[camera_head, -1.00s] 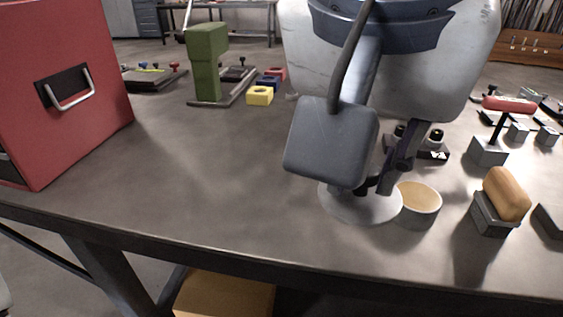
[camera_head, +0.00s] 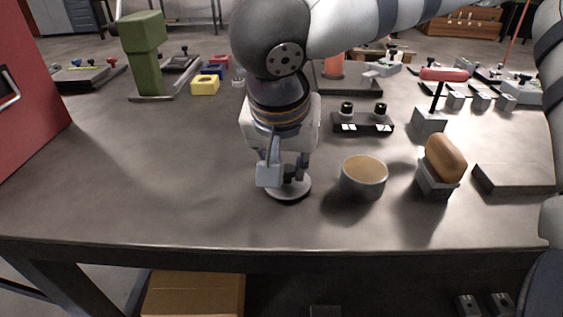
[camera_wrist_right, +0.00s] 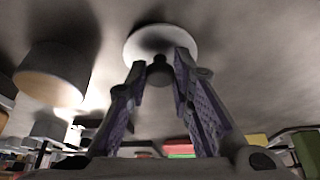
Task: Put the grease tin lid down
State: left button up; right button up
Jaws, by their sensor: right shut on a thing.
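The grease tin lid (camera_head: 302,189) is a pale round disc with a small knob, level, at the table's front middle. My right gripper (camera_head: 290,172) points down and is shut on its knob. In the right wrist view the fingers (camera_wrist_right: 160,75) close around the dark knob, with the pale lid (camera_wrist_right: 146,42) beyond them. A dark shadow lies close under the lid; I cannot tell whether it touches the table. The open grease tin (camera_head: 362,187), grey with tan grease inside, stands just right of the lid, apart from it. My left gripper is not in view.
A wooden-backed brush (camera_head: 445,158) on a grey block stands right of the tin. A dark fixture with two knobs (camera_head: 362,124) is behind. A green post (camera_head: 147,60) and a red cabinet (camera_head: 25,90) are at left. The table (camera_head: 150,180) left of the lid is bare.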

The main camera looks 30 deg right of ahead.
jog(key=shift+f, duration=0.2)
jog(key=o, duration=0.9)
jog(key=shift+o, duration=0.2)
jog(key=shift+a+r, duration=0.1)
jog(key=shift+r, duration=0.25)
jog(key=v, duration=1.1)
jog(key=shift+s+r, duration=0.15)
jog(key=shift+r, duration=0.1)
jog(key=shift+a, duration=0.15)
